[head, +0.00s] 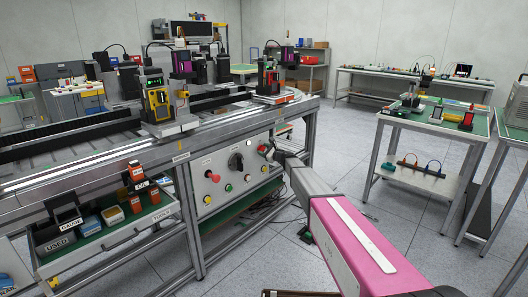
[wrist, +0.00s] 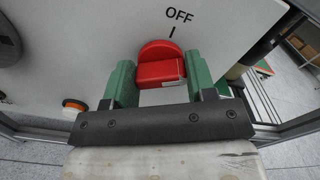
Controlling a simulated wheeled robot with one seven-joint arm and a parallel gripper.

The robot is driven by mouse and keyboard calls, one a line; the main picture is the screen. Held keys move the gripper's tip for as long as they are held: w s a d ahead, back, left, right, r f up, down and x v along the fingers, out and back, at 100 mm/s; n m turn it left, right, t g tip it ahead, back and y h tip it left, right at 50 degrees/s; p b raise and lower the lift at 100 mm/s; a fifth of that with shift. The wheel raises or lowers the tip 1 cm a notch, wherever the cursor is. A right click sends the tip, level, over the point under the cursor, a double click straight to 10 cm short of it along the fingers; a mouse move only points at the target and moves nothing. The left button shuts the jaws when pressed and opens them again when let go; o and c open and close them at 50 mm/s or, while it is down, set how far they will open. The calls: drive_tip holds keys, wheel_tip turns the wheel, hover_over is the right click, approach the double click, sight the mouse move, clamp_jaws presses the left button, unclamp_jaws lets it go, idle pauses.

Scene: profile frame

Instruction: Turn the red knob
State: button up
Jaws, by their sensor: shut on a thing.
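The red knob (wrist: 162,62) sits on a pale panel (wrist: 90,40) in the wrist view, just below a printed OFF and a short black tick. My gripper (wrist: 161,80) has its green fingers on the knob's left and right sides, shut on its raised grip. In the head view my gripper (head: 269,152) is at the right end of the control panel (head: 232,182), and the knob is mostly hidden there. I cannot tell which way the knob's pointer faces.
A black dial (head: 236,163) is left of my gripper, with a red mushroom-shaped control (head: 211,175) further left. An orange button (wrist: 75,105) lies below left of the knob. A bench post stands close on the right. Open floor (head: 335,235) lies right of the bench.

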drive_tip(key=n, duration=0.6)
drive_tip(key=shift+s+f, duration=0.1)
drive_tip(key=n, duration=0.6)
drive_tip(key=shift+f, duration=0.1)
idle(0.5)
drive_tip(key=o, duration=0.9)
drive_tip(key=shift+o, duration=0.2)
drive_tip(key=v, duration=1)
drive_tip(key=shift+s+d, duration=0.3)
drive_tip(key=shift+s, duration=0.1)
